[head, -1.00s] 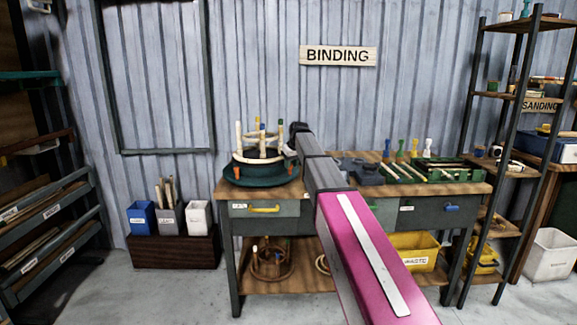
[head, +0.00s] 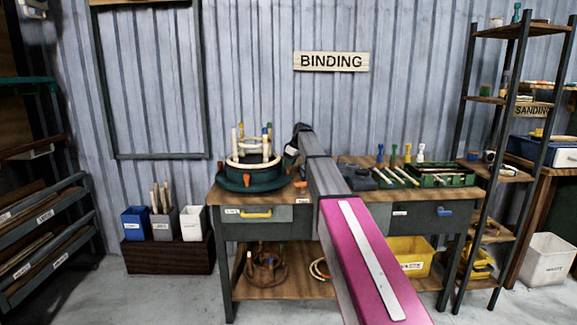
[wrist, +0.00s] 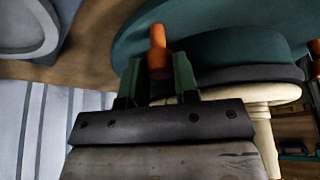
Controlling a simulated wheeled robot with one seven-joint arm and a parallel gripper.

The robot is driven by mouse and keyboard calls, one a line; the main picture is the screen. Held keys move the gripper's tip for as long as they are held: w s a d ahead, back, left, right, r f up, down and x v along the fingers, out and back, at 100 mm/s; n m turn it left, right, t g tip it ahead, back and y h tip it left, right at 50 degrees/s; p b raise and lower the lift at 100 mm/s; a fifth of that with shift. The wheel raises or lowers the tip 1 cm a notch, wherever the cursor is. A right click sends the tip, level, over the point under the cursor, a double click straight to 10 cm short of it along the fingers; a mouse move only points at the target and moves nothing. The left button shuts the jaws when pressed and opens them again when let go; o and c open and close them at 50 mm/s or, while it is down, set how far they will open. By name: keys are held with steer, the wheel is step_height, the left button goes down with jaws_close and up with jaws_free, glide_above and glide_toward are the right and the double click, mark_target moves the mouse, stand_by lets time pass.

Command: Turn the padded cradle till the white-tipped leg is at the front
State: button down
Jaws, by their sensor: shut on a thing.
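The padded cradle (head: 236,184) is a dark green turntable on the left of the bench, holding an upturned round pale frame (head: 252,161) with its legs upright. In the wrist view my gripper (wrist: 158,68) is shut on an orange peg (wrist: 158,42) at the cradle's rim (wrist: 205,22). The gripper's fingers are unclear in the head view.
The bench top (head: 350,160) holds a green tray (head: 440,177) and several coloured-handled tools to the right of my arm. A shelf rack (head: 495,150) stands at the right.

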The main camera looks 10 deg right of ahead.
steer(key=w+n, duration=0.1)
steer(key=w, duration=0.1)
steer(key=w+n+g, duration=0.1)
steer(key=w+n, duration=0.1)
steer(key=w, duration=0.1)
steer(key=shift+d, duration=0.15)
steer(key=shift+w+a+n+g+y, duration=0.15)
steer(key=shift+w+n+g+y, duration=0.1)
steer(key=shift+w+n, duration=0.5)
steer(key=shift+w+a+n+g+y, duration=0.2)
steer(key=shift+w+n, duration=0.25)
steer(key=shift+w, duration=0.55)
steer(key=shift+w+a+n+g, duration=0.2)
steer(key=shift+w+a+n, duration=0.15)
steer(key=shift+w+n, duration=0.4)
steer(key=shift+w+a+n+g, duration=0.15)
steer(key=shift+w+a+n, duration=0.25)
steer(key=shift+w, duration=0.55)
steer(key=shift+w+a+n+g, duration=0.25)
steer(key=shift+w+a+n, duration=0.2)
steer(key=shift+w+n, duration=0.2)
steer(key=shift+w+a+n+g, duration=0.25)
steer(key=shift+w+a+n, duration=0.25)
steer(key=shift+w, duration=0.25)
steer(key=c, duration=1.1)
jaws_free()
steer(key=shift+c, duration=0.2)
